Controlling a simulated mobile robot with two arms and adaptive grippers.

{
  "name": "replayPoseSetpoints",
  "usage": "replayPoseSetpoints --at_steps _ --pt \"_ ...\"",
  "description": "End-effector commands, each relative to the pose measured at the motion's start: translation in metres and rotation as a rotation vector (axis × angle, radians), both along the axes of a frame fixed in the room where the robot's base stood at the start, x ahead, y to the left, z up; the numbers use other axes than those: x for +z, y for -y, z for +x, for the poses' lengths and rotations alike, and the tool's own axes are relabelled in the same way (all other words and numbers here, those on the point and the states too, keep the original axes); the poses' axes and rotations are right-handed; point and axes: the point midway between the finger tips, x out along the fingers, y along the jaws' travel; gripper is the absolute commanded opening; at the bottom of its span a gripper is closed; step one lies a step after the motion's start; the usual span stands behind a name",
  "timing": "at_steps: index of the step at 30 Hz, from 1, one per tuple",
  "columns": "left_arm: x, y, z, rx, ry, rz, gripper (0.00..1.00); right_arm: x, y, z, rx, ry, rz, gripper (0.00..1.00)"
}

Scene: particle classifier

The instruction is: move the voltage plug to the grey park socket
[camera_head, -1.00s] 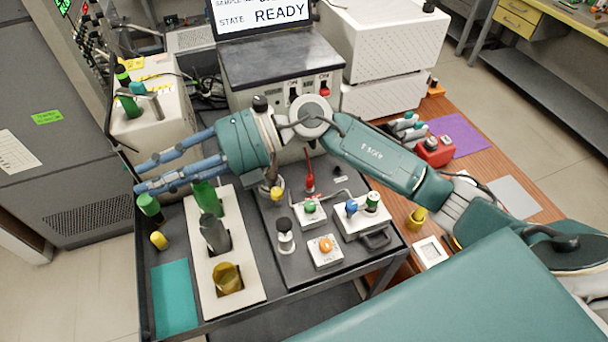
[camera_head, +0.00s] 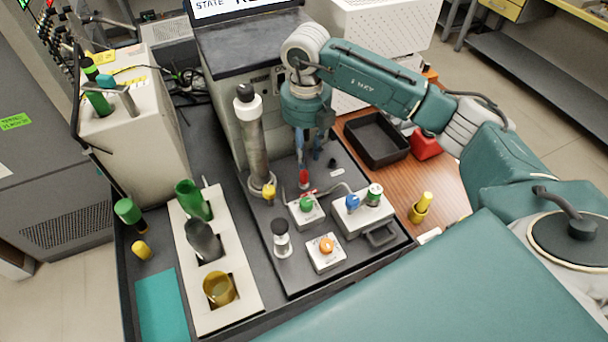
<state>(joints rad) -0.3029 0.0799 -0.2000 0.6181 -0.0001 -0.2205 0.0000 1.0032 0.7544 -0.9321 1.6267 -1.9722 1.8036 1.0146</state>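My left gripper is not in view.
The tall grey column (camera_head: 255,145) with a black cap stands close left of my gripper. White boxes with a green button (camera_head: 307,204), an orange knob (camera_head: 327,246) and blue and green connectors (camera_head: 364,215) stand in front. A black tray (camera_head: 377,139) lies to the right.

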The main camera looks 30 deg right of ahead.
Motion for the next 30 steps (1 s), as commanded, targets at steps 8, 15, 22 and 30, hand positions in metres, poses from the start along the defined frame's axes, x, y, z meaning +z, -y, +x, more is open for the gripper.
replayPoseSetpoints --at_steps 8,15,22,30 --pt "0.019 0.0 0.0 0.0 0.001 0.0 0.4 -0.023 -0.002 0.0 0.002 -0.005 0.002 0.27" --pt "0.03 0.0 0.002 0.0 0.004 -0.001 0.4 -0.056 -0.003 0.002 0.002 -0.001 0.001 0.27" --pt "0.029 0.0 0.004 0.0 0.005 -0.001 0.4 -0.061 -0.003 0.002 0.003 0.002 0.003 0.27" --pt "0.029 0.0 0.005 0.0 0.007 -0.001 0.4 -0.06 -0.003 0.002 0.002 0.002 0.002 0.0"
